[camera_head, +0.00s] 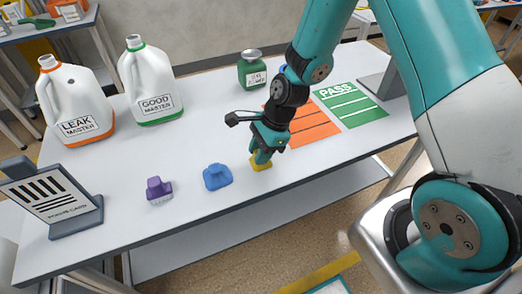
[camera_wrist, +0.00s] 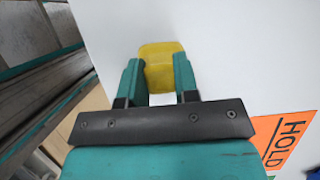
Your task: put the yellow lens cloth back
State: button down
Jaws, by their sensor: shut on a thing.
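The yellow lens cloth (camera_head: 260,164) is at the front part of the white table, to the right of a blue cloth-like piece (camera_head: 217,177). My gripper (camera_head: 262,156) points down at it and is shut on it. In the wrist view the yellow cloth (camera_wrist: 162,65) sits between the two teal fingers (camera_wrist: 159,80). It is at or just above the table top; I cannot tell whether it touches. The fingers hide part of it in the head view.
A purple piece (camera_head: 159,189) and a focus card stand (camera_head: 54,197) are to the left. Two white jugs, leak master (camera_head: 75,103) and good master (camera_head: 149,85), stand behind.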

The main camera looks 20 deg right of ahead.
jog(key=c, duration=0.9)
grip_release()
jog(key=shift+f, duration=0.1)
jog(key=shift+o, duration=0.2)
jog(key=v, duration=1.2)
jog(key=s+a+r+n, duration=0.4)
jog(key=s+r+n, duration=0.3)
jog(key=n, duration=0.5)
jog(key=s+a+r+n, duration=0.4)
jog(key=s+r+n, duration=0.3)
jog(key=s+n, duration=0.4)
jog(key=shift+s+a+r+n, duration=0.2)
jog(key=shift+s+a+n, duration=0.1)
jog(key=shift+n, duration=0.8)
